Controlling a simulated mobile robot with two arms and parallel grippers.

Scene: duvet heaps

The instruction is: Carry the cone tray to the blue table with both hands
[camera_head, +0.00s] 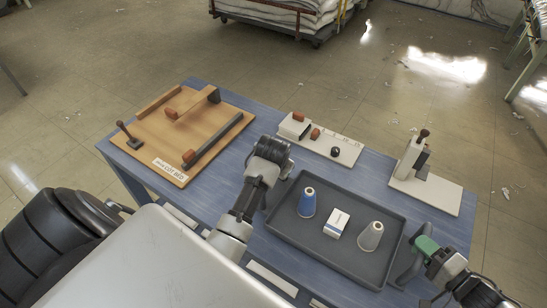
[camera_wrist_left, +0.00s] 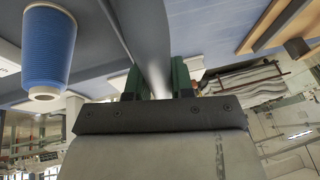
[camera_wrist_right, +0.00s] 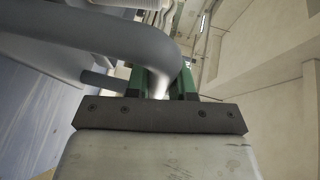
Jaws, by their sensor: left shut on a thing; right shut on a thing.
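The dark grey cone tray (camera_head: 338,256) is over the front right of the blue table (camera_head: 235,177); I cannot tell whether it touches the top. It carries a blue cone (camera_head: 307,202), a white box (camera_head: 336,222) and a pale grey cone (camera_head: 370,236), both cones upright. The blue cone also shows in the left wrist view (camera_wrist_left: 48,50). My right gripper (camera_wrist_right: 162,82) is shut on the grey handle at the tray's right end. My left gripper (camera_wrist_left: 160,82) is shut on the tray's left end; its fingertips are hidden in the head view.
A wooden board with handles (camera_head: 200,118) lies on the table's left. A pale panel with knobs (camera_head: 343,150) lies at the back, and a pale stand with a lever (camera_head: 425,190) at the right. A loaded cart (camera_head: 270,22) stands beyond on open floor.

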